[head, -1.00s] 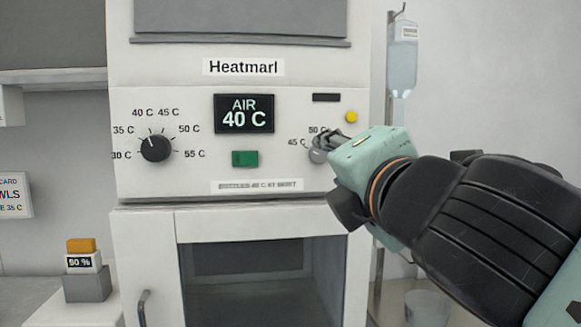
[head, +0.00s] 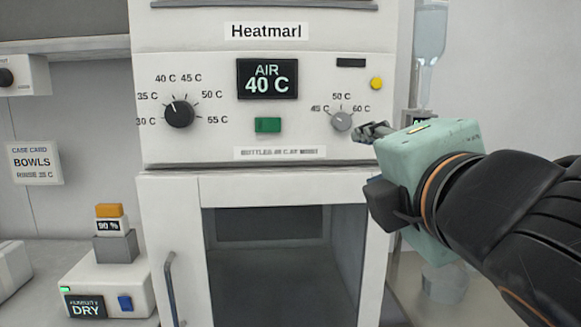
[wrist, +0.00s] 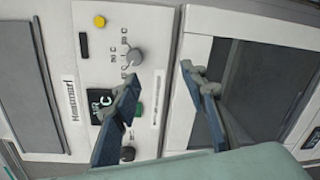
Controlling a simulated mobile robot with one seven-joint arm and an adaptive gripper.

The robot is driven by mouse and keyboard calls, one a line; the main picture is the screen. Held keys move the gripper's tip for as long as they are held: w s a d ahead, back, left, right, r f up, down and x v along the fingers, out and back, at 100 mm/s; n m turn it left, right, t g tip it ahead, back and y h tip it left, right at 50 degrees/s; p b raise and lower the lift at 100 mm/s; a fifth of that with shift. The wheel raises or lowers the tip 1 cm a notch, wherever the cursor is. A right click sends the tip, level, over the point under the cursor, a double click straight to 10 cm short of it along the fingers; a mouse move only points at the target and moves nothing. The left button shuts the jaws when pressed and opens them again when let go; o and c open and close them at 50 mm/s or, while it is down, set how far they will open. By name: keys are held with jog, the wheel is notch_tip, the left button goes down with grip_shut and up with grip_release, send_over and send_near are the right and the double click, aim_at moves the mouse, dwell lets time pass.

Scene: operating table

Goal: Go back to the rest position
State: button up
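My gripper (head: 372,132) is in front of the Heatmarl cabinet (head: 210,22), to the right of and slightly below the small grey knob (head: 341,121), apart from it in the picture. In the wrist view my gripper (wrist: 160,77) has its two fingers spread, with nothing between them. The grey knob also shows there (wrist: 134,57), beyond the fingertips. Its pointer and exact setting are too small to read. The display (head: 267,79) reads AIR 40 C. The large black knob (head: 180,114) points near the 40 C mark.
The cabinet's lower door (head: 169,187) with its dark window is shut. At left stand a white unit (head: 135,291) reading DRY and a stacked block marked 90 % (head: 112,227).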

notch_tip(320, 180, down, 16)
jog(key=d+m+g+h, duration=0.15)
jog(key=m+g, duration=0.35)
jog(key=m, duration=0.5)
jog(key=s+a+f+m+g+y+p, duration=0.1)
jog(key=s+f+m+g, duration=0.2)
jog(key=f+m, duration=0.35)
jog(key=s+a+f+m+g+y, duration=0.1)
jog(key=s+f+m+g, duration=0.2)
jog(key=f+m, duration=0.35)
notch_tip(320, 180, up, 18)
jog(key=n+p, duration=0.1)
jog(key=p, duration=1.8)
jog(key=shift+r, duration=0.2)
jog(key=shift+a, duration=0.1)
